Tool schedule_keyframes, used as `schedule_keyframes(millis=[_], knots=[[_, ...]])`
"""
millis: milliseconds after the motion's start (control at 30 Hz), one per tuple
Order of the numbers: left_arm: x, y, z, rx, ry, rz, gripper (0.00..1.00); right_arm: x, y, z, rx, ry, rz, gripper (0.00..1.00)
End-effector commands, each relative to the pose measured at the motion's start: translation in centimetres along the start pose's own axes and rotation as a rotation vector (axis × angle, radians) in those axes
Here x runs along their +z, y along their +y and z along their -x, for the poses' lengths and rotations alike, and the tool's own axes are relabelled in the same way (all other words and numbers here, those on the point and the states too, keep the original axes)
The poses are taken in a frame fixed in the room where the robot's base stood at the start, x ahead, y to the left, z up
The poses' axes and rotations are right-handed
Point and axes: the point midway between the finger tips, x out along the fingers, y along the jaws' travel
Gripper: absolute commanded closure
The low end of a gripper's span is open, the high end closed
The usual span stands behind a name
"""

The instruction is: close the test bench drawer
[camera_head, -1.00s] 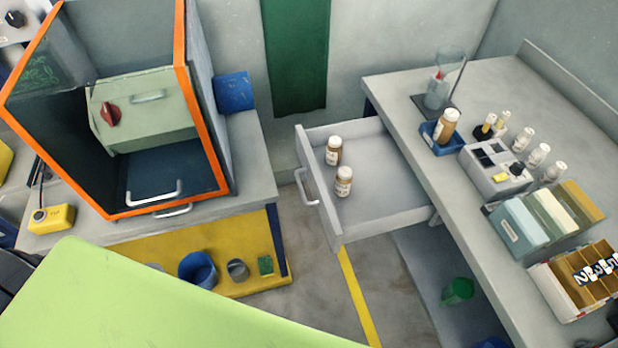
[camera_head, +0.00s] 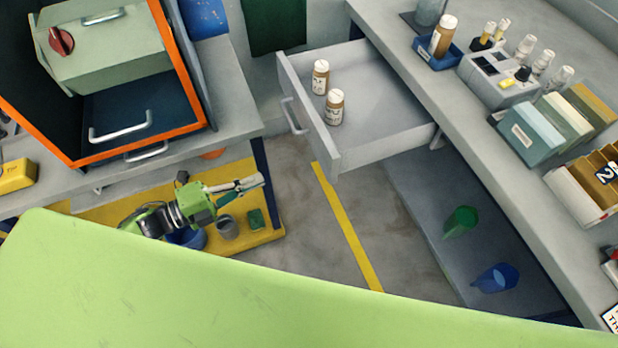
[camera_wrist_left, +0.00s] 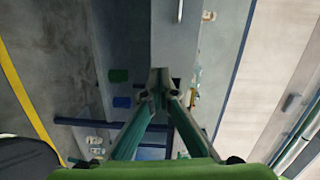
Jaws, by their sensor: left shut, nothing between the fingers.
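The test bench drawer (camera_head: 385,135) is pulled out from the grey bench (camera_head: 470,110) in the head view. Its front panel (camera_head: 318,130) faces left and carries a bar handle (camera_head: 292,116). Two brown bottles with white caps, one farther back (camera_head: 320,78) and one nearer (camera_head: 335,108), stand inside. My left gripper (camera_head: 262,181) is shut and empty, left of and below the drawer front, apart from it. In the left wrist view its fingertips (camera_wrist_left: 160,76) meet in front of a grey panel with a handle; I cannot tell which furniture that is. My right gripper is not in view.
An orange-edged hood (camera_head: 190,75) stands on the left bench. Floor with a yellow line (camera_head: 345,225) lies open between the benches. Green (camera_head: 460,222) and blue (camera_head: 495,278) containers sit under the right bench.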

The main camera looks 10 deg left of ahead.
Motion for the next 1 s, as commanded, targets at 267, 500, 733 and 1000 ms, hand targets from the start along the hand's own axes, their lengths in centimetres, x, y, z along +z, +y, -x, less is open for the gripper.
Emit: schedule_keyframes(millis=[267, 500, 733, 1000], knots=[[-3.0, -2.4, -1.3, -0.051, 0.128, -0.108, 1.0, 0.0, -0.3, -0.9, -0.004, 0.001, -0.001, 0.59], [-3.4, -2.7, -5.8, -0.053, 0.125, -0.106, 1.0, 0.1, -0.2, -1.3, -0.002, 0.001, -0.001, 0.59], [-3.9, -2.9, -10.6, -0.051, 0.123, -0.104, 1.0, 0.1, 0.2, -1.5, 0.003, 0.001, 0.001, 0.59], [-4.3, -2.9, -13.7, -0.048, 0.121, -0.102, 1.0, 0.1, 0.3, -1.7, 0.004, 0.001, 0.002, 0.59]])
